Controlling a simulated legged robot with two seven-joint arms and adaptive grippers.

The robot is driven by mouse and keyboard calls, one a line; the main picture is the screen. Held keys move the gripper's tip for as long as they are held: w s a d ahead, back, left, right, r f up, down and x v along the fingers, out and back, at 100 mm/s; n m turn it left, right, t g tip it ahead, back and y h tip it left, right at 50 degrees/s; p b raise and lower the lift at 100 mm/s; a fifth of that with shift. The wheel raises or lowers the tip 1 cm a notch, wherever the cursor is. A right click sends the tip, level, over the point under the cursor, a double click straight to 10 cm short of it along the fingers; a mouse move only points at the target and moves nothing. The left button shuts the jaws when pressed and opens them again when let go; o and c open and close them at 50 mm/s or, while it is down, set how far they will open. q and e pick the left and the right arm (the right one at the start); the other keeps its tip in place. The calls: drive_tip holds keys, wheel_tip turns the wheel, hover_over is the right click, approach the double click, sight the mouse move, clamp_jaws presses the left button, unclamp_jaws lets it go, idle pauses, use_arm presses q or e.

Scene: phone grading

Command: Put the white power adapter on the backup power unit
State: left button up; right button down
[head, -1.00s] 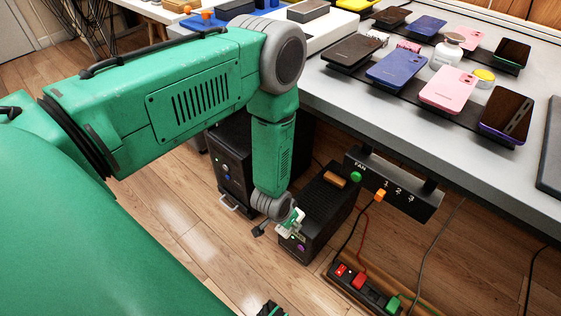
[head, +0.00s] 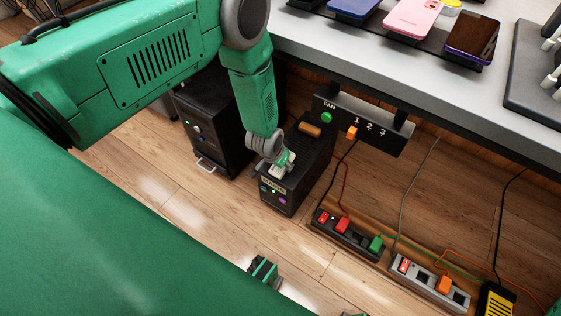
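The black backup power unit (head: 314,153) stands on the floor below the table, with a label, small lights and a purple button on its front. My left gripper (head: 284,164) is low over the front of its top, at the end of my green arm. A small white piece (head: 288,160) shows at the gripper. It may be the white power adapter, but it is too small to tell, and I cannot tell whether it touches the unit. The fingers are too small and covered to read.
A black tower (head: 212,130) stands left of the unit. A switch panel marked FAN (head: 360,127) hangs from the table (head: 400,85). A black power strip (head: 347,240) and a grey power strip (head: 432,286) with plugs and cables lie right.

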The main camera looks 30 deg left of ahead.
use_arm(q)
drive_tip(key=shift+a, duration=0.15)
use_arm(e)
drive_tip(key=shift+a, duration=0.1)
use_arm(q)
drive_tip(key=shift+a+f, duration=0.15)
drive_tip(key=shift+f, duration=0.05)
use_arm(e)
drive_tip(key=shift+a+r, duration=0.15)
drive_tip(key=shift+a, duration=0.15)
use_arm(q)
drive_tip(key=shift+d+f, duration=0.15)
drive_tip(key=shift+d, duration=0.05)
use_arm(e)
drive_tip(key=shift+d, duration=0.25)
use_arm(q)
drive_tip(key=o, duration=1.3)
drive_tip(key=shift+o, duration=0.2)
drive_tip(key=shift+a, duration=0.1)
use_arm(e)
drive_tip(key=shift+a, duration=0.1)
use_arm(q)
drive_tip(key=shift+s+r, duration=0.1)
drive_tip(key=shift+r, duration=0.25)
drive_tip(key=v, duration=1.1)
